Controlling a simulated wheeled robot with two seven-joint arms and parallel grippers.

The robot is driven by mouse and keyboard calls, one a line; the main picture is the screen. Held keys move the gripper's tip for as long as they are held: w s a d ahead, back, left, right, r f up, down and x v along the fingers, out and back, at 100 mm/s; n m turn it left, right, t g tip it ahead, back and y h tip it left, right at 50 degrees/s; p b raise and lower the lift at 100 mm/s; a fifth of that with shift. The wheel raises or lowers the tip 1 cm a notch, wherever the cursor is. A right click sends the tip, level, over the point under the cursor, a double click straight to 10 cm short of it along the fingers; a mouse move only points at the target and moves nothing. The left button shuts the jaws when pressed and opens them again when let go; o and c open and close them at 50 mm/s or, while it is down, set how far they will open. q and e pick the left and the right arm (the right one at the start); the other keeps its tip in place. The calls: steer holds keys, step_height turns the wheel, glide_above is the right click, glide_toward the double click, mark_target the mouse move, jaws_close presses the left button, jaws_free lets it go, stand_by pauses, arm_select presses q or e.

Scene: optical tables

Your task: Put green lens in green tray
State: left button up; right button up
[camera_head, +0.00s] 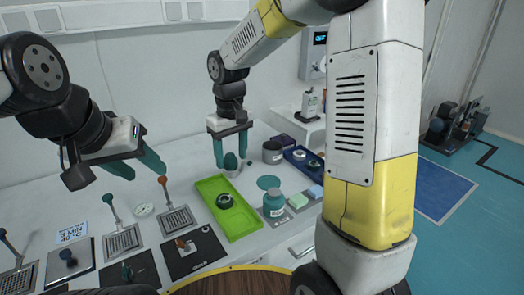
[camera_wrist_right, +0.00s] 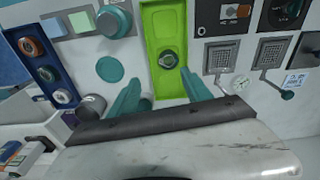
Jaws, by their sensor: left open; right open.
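The bright green tray (camera_head: 240,222) lies on the white table, and it also shows in the right wrist view (camera_wrist_right: 165,20). A round lens with a dark green ring (camera_head: 225,201) lies flat inside it, near the middle in the right wrist view (camera_wrist_right: 168,59). My right gripper (camera_head: 231,152) is open and empty above the table at the tray's far end. In the right wrist view its teal fingers (camera_wrist_right: 161,85) point toward the lens, apart from it. My left gripper (camera_head: 138,163) is open and empty, raised above the table on the left.
A blue tray (camera_wrist_right: 72,119) holds several ringed lenses at the right of the head view, where it also shows (camera_head: 290,153). A grey cylinder (camera_head: 272,152) stands behind.

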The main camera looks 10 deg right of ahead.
steer(key=s+d+r+m+t, duration=0.1)
steer(key=s+d+r, duration=0.2)
steer(key=s, duration=0.3)
steer(key=s+d+r+m+t+y, duration=0.1)
steer(key=s+d+r+m+t, duration=0.1)
steer(key=s+d+r, duration=0.2)
steer(key=s+d+r+m+t, duration=0.2)
steer(key=s+d+r, duration=0.1)
steer(key=s, duration=0.5)
steer(key=shift+s+d+r+y, duration=0.2)
steer(key=shift+d+r+y, duration=0.15)
steer(key=shift+d, duration=0.25)
steer(key=shift+c, duration=0.5)
